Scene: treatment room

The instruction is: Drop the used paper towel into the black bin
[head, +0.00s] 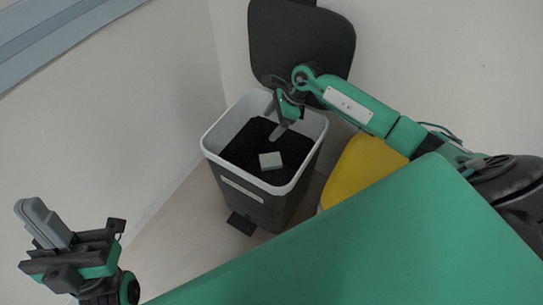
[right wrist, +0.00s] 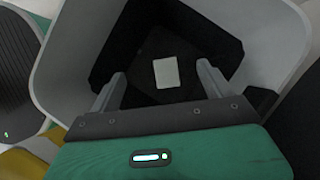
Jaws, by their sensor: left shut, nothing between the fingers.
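The black bin (head: 258,198) stands in the corner with its white rim around an open top and its dark lid raised. A small pale folded piece, the paper towel (head: 270,160), lies inside the bin; it also shows in the right wrist view (right wrist: 166,72) on the dark inside. My right gripper (head: 278,119) is over the bin opening, pointing down into it. In the right wrist view its two fingers (right wrist: 160,90) are wide apart with nothing between them, and the towel is beyond them. My left gripper (head: 42,222) is at the lower left, away from the bin, shut and empty.
The raised lid (head: 300,40) stands behind the bin by the wall. A yellow bin (head: 362,172) is to the right. A green surface (head: 390,240) fills the lower right. A pedal (head: 241,222) sticks out at the black bin's base. Bare floor shows to its left.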

